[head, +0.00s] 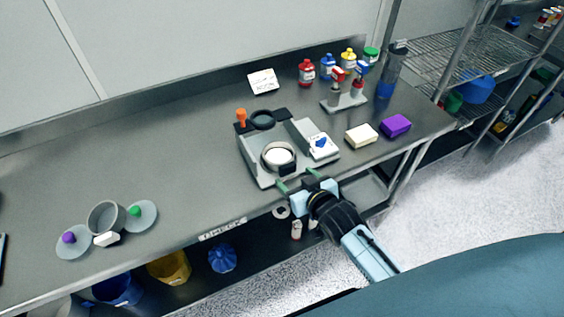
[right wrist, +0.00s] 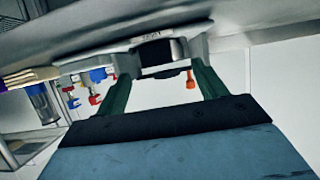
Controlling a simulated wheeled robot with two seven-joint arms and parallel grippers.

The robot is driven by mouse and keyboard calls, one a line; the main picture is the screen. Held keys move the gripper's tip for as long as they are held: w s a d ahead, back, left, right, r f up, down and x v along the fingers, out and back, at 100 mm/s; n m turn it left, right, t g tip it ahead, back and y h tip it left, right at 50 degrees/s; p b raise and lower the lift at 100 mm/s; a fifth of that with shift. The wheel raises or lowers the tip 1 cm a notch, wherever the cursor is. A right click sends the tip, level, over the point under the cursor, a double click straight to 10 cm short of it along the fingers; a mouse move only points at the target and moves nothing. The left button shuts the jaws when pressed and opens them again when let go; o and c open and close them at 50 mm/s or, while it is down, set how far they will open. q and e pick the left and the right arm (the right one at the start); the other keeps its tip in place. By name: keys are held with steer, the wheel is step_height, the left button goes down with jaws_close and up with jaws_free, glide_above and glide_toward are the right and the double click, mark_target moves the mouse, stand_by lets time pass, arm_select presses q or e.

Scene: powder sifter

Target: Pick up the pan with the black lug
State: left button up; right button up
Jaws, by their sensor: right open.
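The pan with the black lug (head: 266,160) is a grey ring with white inside, seated in the front of the grey machine (head: 259,179) on the steel bench. Its black lug (head: 288,168) points toward the bench's front edge. My right gripper (head: 296,180) is open with green fingers, just in front of the lug. In the right wrist view, a dark block that looks like the lug (right wrist: 154,52) shows between the spread fingers (right wrist: 160,78); I cannot tell whether they touch it. My left gripper is not in view.
Another grey pan with a white lug (head: 106,239) stands at left between two lids with purple (head: 69,237) and green (head: 134,210) knobs. An orange knob (head: 241,115) is on the machine. A cream block (head: 361,136) and purple block (head: 396,125) lie right. Bins stand under the bench.

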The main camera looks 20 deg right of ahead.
mark_target(289, 168)
steer(key=shift+r+x, duration=0.1)
steer(key=shift+x, duration=1.25)
steer(key=shift+r+x, duration=0.15)
steer(key=shift+x, duration=1.2)
steer(key=shift+d, duration=0.25)
steer(key=c, duration=1.1)
